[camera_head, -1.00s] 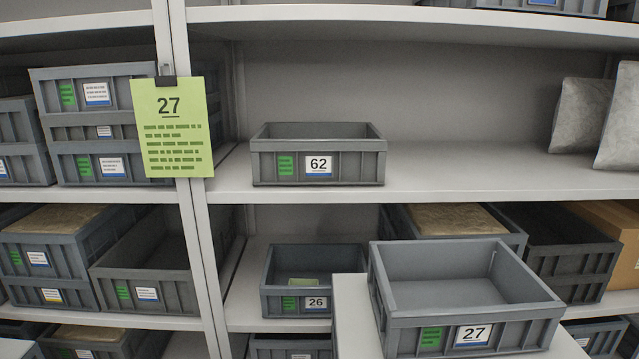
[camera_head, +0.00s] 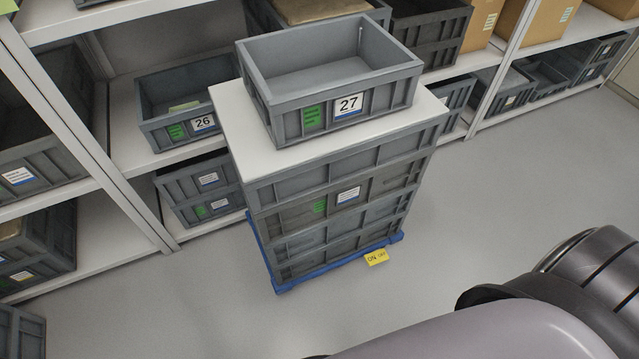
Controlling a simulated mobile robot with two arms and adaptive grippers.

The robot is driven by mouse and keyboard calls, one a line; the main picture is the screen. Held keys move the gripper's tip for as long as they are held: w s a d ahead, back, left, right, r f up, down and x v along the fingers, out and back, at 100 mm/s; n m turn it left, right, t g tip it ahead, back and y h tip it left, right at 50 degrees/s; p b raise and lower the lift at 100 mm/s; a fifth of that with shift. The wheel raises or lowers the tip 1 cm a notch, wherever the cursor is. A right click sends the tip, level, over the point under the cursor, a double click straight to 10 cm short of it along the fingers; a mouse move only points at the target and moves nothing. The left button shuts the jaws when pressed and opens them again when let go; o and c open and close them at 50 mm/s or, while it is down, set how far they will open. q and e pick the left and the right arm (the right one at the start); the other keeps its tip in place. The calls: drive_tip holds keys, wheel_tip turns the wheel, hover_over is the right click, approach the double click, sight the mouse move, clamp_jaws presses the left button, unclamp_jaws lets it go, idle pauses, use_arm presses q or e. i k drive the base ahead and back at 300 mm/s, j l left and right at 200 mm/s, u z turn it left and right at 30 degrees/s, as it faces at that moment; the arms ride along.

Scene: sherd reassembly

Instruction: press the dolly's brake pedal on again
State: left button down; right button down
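The blue dolly (camera_head: 335,264) stands on the floor under a stack of grey crates (camera_head: 340,200). A yellow tag or pedal (camera_head: 376,257) marked ON and OFF sticks out at the dolly's front right, near floor level. Whether it is pressed to on or off I cannot tell. The stack carries a white top board (camera_head: 240,140), and an empty grey crate labelled 27 (camera_head: 335,85) sits on it. Neither gripper is in view. Part of my own body or arm fills the lower right.
Shelving with crate 26 (camera_head: 190,112) and other crates stands behind and left of the stack. Cardboard boxes (camera_head: 540,22) are on the back shelf at the upper right. The grey floor (camera_head: 500,170) right of the dolly is clear.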

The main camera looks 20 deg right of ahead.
sight(373, 258)
drive_tip(key=z, duration=1.45)
